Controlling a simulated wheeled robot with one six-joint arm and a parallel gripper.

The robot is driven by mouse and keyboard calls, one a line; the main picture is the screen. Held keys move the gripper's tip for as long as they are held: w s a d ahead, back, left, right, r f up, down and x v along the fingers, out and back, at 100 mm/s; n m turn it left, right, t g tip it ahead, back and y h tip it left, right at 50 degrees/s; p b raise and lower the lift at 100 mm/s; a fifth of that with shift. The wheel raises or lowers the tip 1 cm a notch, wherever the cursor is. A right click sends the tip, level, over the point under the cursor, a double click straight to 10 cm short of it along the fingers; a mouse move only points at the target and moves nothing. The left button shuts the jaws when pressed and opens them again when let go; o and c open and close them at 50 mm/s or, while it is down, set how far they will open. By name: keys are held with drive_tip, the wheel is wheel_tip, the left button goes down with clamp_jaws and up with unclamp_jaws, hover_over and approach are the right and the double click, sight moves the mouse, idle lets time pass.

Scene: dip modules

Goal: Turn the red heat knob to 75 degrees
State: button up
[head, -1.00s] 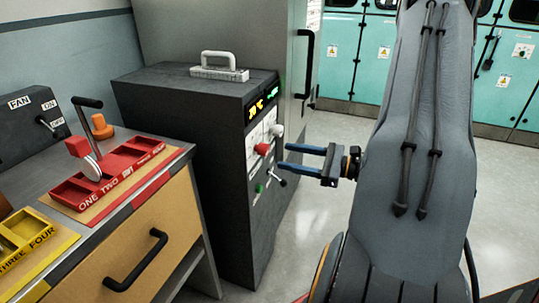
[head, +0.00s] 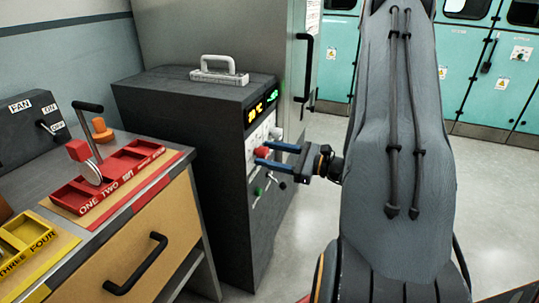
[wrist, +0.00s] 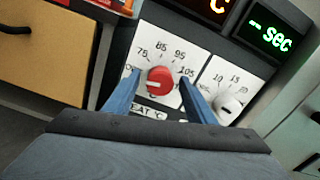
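The red heat knob (wrist: 160,81) is on a white dial plate on the front of the dark machine, with marks 75, 85, 95 and 105 around it. In the head view the knob (head: 263,153) shows just beyond my fingertips. My gripper (wrist: 158,88) is open, with one blue finger on each side of the knob and gaps visible beside it. In the head view my gripper (head: 264,153) points left at the panel. I cannot tell whether the fingers reach around the knob's depth. The knob's exact pointer direction is unclear.
A white knob (wrist: 228,103) with its own dial sits close to the right finger. Lit displays (head: 263,105) are above the dials. A black-tipped lever and green button (head: 258,191) are below. A bench (head: 140,262) with red and yellow trays stands left.

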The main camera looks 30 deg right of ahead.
drive_tip(key=c, duration=1)
drive_tip(key=shift+o, duration=0.2)
drive_tip(key=shift+m+p, duration=0.3)
drive_tip(key=shift+m, duration=0.1)
drive_tip(key=m+p, duration=0.1)
drive_tip(key=m, duration=0.1)
drive_tip(key=shift+r+m+p, duration=0.1)
drive_tip(key=shift+m+p, duration=0.2)
drive_tip(key=shift+p, duration=0.05)
drive_tip(key=shift+m+p, duration=1.05)
drive_tip(key=shift+m, duration=1.15)
drive_tip(key=o, duration=1)
drive_tip(key=shift+o, duration=0.2)
